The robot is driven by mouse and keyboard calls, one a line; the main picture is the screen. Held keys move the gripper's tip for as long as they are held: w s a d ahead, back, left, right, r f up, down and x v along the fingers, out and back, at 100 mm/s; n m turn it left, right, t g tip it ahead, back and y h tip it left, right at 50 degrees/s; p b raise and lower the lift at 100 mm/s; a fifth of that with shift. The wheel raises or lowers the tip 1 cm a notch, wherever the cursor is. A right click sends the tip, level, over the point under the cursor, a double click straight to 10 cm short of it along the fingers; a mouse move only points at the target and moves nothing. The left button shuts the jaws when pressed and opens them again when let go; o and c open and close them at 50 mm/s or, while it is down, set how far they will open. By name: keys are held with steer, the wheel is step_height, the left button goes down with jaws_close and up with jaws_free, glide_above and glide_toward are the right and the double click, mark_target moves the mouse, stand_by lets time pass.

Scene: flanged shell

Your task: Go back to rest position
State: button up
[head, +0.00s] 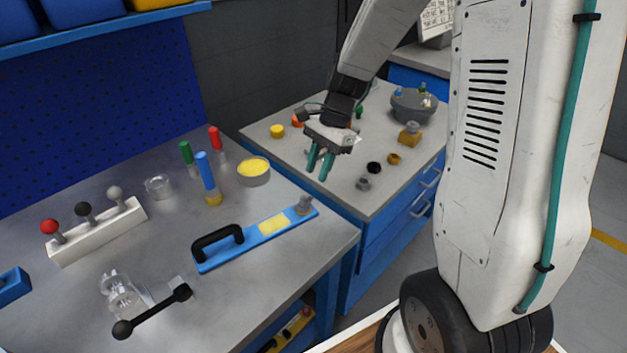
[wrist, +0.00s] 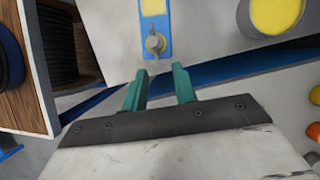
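My gripper (head: 320,164) has two teal fingers that stand apart with nothing between them. In the head view it hangs in the air in front of the far grey table (head: 378,201), whose blue drawers face right. In the wrist view my gripper (wrist: 160,84) points toward the edge of a grey workbench and the gap beside it. The fingertips touch nothing that I can see.
The near workbench (head: 305,262) bears a blue plate with a black handle (head: 217,240), a white block with knobs (head: 98,232), upright coloured handles and a yellow-filled round dish (head: 253,171). A grey bowl (head: 413,104) and small parts stand on the far table.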

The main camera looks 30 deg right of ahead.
steer(key=shift+d+r, duration=0.2)
steer(key=shift+r, duration=0.35)
steer(key=s+a+r+n+t+h, duration=0.1)
steer(key=s+r+n+h, duration=0.1)
steer(key=s+r+n, duration=0.5)
steer(key=s+a+r+n+t+h, duration=0.1)
steer(key=s+r+n, duration=0.6)
steer(key=s, duration=0.9)
steer(key=shift+a+r+n+t+h, duration=0.2)
steer(key=shift+r+n+t+h, duration=0.15)
steer(key=shift+n+h, duration=0.3)
